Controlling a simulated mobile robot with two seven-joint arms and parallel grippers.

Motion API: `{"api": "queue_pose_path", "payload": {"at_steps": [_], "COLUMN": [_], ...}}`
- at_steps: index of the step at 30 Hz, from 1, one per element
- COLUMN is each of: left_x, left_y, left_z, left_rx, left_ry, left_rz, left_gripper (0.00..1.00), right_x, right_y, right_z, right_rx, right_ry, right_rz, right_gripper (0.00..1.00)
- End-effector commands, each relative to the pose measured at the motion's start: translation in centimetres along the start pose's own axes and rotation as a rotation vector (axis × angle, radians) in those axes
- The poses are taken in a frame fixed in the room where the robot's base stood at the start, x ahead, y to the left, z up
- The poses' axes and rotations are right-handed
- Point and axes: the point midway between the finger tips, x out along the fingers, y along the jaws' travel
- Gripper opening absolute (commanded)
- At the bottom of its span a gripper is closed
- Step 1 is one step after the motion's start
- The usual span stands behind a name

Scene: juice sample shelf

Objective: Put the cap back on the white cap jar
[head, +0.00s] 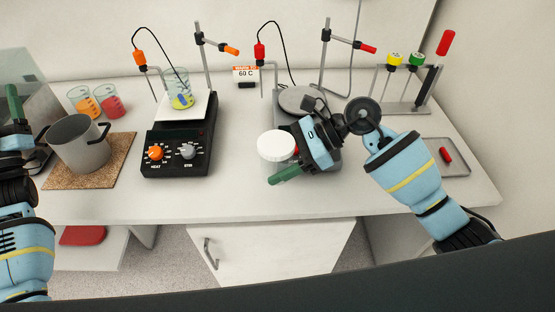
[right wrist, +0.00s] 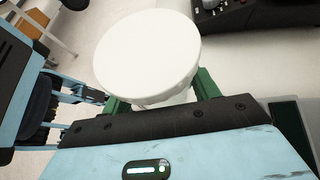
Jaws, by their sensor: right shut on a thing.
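The white cap jar (head: 272,169) stands at the front middle of the bench, mostly hidden under its white cap (head: 276,145). The cap appears level on top of the jar; whether it is seated is unclear. My right gripper (head: 291,163) reaches in from the right with green fingers low beside the jar. In the right wrist view, the cap (right wrist: 147,52) fills the upper middle. The green fingers (right wrist: 163,100) flank the jar below the cap's top. The exact contact is hidden. My left gripper (head: 13,105) shows at the left edge, with a green finger partly visible; its opening is unclear.
A hotplate (head: 176,152) with a beaker (head: 179,90) stands left of the jar. A metal pot (head: 80,146) on a cork mat (head: 115,165) is further left. A tray (head: 461,170) holds a red item at the right. Bare bench lies between hotplate and jar.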

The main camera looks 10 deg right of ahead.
Motion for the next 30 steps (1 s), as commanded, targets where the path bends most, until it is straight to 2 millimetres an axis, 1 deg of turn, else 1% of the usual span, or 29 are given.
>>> {"api": "queue_pose_path", "payload": {"at_steps": [1,5,6,8,9,14,15,17,18,23,24,27,30], "left_x": [0.6,1.7,2.0,2.5,2.8,3.7,3.9,4.0,4.2,3.9,3.5,2.4,0.8], "left_y": [2.1,7.4,9.1,11.6,13.3,20.0,21.7,24.2,25.9,32.6,34.2,37.9,41.1], "left_z": [0.4,1.4,1.6,1.9,2.1,2.7,2.8,3.0,3.2,4.3,4.7,5.8,6.9], "left_rx": [-0.024,-0.081,-0.099,-0.126,-0.143,-0.215,-0.233,-0.261,-0.279,-0.347,-0.362,-0.388,-0.403], "left_ry": [-0.013,-0.058,-0.072,-0.094,-0.110,-0.188,-0.211,-0.253,-0.284,-0.450,-0.502,-0.643,-0.794], "left_rz": [0.024,0.084,0.102,0.130,0.147,0.213,0.229,0.253,0.268,0.333,0.350,0.396,0.442], "left_gripper": [0.78,0.78,0.78,0.78,0.78,0.78,0.78,0.78,0.78,0.78,0.78,0.78,0.78], "right_x": [0.0,0.0,0.0,0.0,0.0,0.0,0.0,0.0,0.0,0.0,0.0,0.0,0.0], "right_y": [0.0,0.0,0.0,0.0,0.0,0.0,0.0,0.0,0.0,0.0,0.0,0.0,0.0], "right_z": [0.0,0.0,0.0,0.0,0.0,0.0,0.0,0.0,0.0,0.0,0.0,0.0,0.0], "right_rx": [-0.001,0.000,0.000,0.000,0.000,0.000,-0.001,0.000,0.000,0.000,0.000,0.000,0.000], "right_ry": [0.000,0.000,0.000,0.000,0.000,0.000,0.000,0.000,0.000,0.000,0.000,0.000,0.000], "right_rz": [0.000,0.000,0.000,0.000,0.000,0.000,0.000,0.000,0.000,0.000,0.000,0.000,0.000], "right_gripper": [0.00,0.00,0.00,0.00,0.00,0.00,0.00,0.00,0.00,0.00,0.00,0.00,0.00]}}
